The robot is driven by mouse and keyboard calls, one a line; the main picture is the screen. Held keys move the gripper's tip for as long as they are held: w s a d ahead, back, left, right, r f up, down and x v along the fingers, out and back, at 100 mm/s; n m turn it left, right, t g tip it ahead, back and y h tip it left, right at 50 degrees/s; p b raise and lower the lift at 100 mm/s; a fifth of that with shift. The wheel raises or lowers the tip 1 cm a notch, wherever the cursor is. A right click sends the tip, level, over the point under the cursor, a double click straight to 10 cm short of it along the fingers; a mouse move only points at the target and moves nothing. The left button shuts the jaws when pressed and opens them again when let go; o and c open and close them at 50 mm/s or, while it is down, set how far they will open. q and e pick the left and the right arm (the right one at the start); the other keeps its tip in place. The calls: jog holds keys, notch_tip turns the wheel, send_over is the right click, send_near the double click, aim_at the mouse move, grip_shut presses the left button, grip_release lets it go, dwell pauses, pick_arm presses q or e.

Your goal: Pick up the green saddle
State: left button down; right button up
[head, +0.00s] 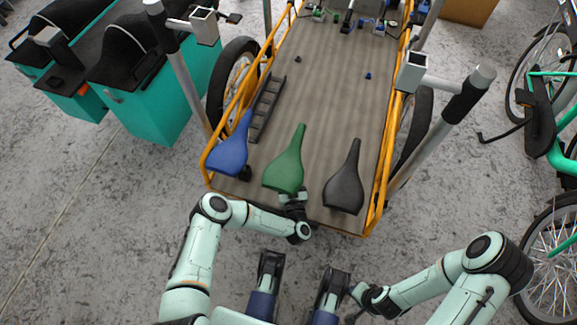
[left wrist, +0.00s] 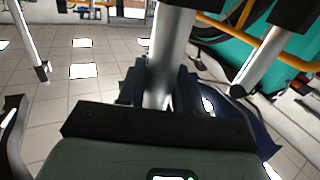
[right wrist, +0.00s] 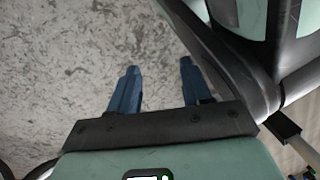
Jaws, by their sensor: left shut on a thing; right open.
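The green saddle (head: 286,165) lies on the wooden cargo bed, between the blue saddle (head: 231,152) and the black saddle (head: 345,180). Its narrow nose points away from me. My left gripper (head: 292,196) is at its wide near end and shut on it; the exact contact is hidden. In the left wrist view the left fingers (left wrist: 159,85) flank a grey metal tube, and the blue saddle (left wrist: 240,120) shows to the right. My right gripper (head: 358,298) is low in front of the bike. In the right wrist view its fingers (right wrist: 160,70) are open and empty above the floor.
The cargo bed (head: 325,90) has yellow side rails (head: 385,150) and metal posts on both sides. A black ladder-like part (head: 267,107) lies left of the green saddle. Teal boxes (head: 150,110) stand at left, green bikes at right.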

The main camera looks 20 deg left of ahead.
aim_at(290, 161)
pick_arm(q)
jog(key=shift+w+r, duration=0.1)
jog(key=shift+r, duration=0.05)
